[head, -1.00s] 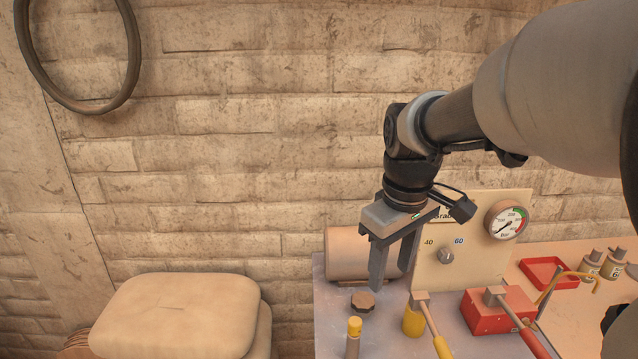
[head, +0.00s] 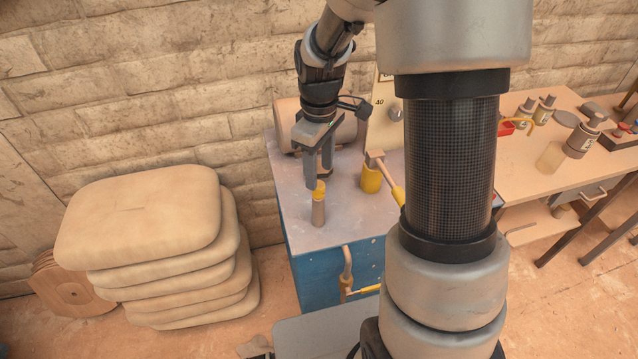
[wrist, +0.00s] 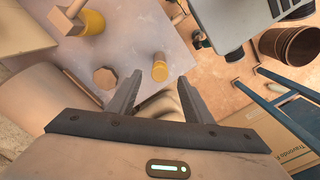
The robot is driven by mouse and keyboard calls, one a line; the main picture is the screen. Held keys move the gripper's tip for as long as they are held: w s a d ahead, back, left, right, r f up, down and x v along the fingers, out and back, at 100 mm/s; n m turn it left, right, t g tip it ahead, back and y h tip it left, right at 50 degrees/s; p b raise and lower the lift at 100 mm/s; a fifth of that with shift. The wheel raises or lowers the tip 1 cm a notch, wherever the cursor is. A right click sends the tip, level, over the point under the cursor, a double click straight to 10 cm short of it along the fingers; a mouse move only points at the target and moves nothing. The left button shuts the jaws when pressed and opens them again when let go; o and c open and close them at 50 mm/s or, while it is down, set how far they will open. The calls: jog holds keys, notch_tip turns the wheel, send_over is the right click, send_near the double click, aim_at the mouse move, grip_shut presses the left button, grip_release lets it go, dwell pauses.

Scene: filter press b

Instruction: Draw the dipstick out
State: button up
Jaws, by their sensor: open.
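The dipstick is most likely the yellow-capped piece (head: 319,187) standing upright in a grey tube (head: 318,212) near the front left corner of the blue cabinet's top. My gripper (head: 318,174) points down just above and behind the yellow cap, open and with nothing between its fingers. Whether a finger touches the cap I cannot tell. The dipstick's shaft is hidden inside the tube.
A yellow cup-like fitting with a lever (head: 371,178) stands to the right of the tube. A hexagonal cap (wrist: 105,78) sits nearby. The gauge panel (head: 383,110) stands behind. Stacked sacks (head: 140,215) are left of the cabinet. My arm hides part of the cabinet.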

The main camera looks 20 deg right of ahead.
aim_at(319, 185)
notch_tip(319, 185, down, 6)
dwell(0.5)
jog(key=c, duration=1.2)
jog(key=shift+o, duration=0.2)
jog(key=shift+r+p, duration=1.85)
jog(key=shift+r, duration=0.8)
notch_tip(319, 185, up, 8)
jog(key=shift+f, duration=0.15)
